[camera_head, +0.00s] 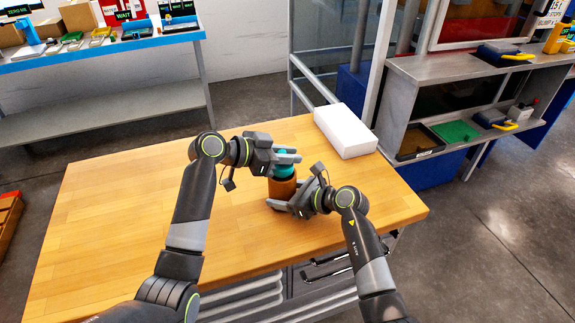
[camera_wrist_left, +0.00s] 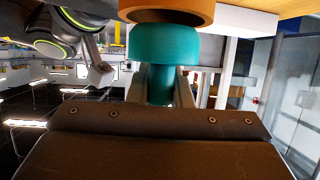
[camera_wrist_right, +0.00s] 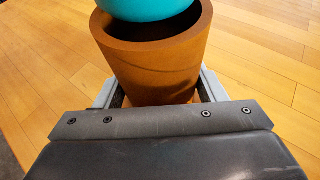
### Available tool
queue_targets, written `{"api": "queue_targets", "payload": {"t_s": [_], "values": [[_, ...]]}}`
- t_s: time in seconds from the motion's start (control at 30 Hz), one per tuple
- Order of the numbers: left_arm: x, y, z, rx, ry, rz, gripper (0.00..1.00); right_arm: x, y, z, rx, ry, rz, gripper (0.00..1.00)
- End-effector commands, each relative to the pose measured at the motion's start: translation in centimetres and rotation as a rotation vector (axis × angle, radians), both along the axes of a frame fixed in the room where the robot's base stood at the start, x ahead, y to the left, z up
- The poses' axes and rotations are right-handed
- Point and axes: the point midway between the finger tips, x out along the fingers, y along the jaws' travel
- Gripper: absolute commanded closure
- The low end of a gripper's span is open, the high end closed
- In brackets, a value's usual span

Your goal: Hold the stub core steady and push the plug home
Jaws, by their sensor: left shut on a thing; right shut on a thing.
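The stub core (camera_head: 282,190) is an orange-brown hollow cylinder standing upright on the wooden table. My right gripper (camera_head: 294,188) is shut on its lower part; the right wrist view shows a jaw on each side of the core (camera_wrist_right: 155,75). The teal plug (camera_head: 284,168) is at the core's open top, with its rounded end at the mouth (camera_wrist_right: 150,8). My left gripper (camera_head: 284,160) is shut on the plug's narrower stem, seen in the left wrist view (camera_wrist_left: 160,85). Whether the plug touches the rim or hangs just above it, I cannot tell.
A white block (camera_head: 345,130) lies on the table (camera_head: 120,215) behind the core, near the back right edge. The table's left side is clear. A grey shelf unit (camera_head: 400,105) stands beyond the right edge, and a blue bench (camera_head: 110,45) stands at the back left.

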Motion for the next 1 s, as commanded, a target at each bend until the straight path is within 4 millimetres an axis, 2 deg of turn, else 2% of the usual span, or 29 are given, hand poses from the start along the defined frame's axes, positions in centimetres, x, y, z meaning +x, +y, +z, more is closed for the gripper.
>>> {"api": "queue_targets", "payload": {"t_s": [0.1, 0.2, 0.63, 0.67, 0.8, 1.0], "values": [[-0.1, 0.0, -2.2, -0.001, 0.006, 0.0, 1.0, 0.0, 0.0, 0.0, 0.0, 0.0, 0.0, 0.51], [0.0, 0.0, -3.2, -0.002, 0.004, 0.001, 1.0, 0.0, 0.0, 0.0, 0.0, 0.0, 0.0, 0.51], [0.0, 0.0, -3.8, -0.001, 0.002, 0.0, 1.0, 0.0, 0.0, 0.0, 0.0, 0.0, 0.0, 0.51], [0.0, 0.0, -3.8, -0.001, 0.002, 0.0, 0.79, 0.0, 0.0, 0.0, 0.001, -0.001, 0.0, 0.51], [-0.1, 0.0, -3.8, 0.0, 0.002, 0.0, 0.6, 0.0, 0.0, 0.0, 0.001, -0.001, 0.0, 0.51], [0.0, 0.0, -3.8, 0.0, 0.002, 0.0, 0.59, 0.0, 0.0, 0.0, 0.001, -0.001, 0.0, 0.51]]}}
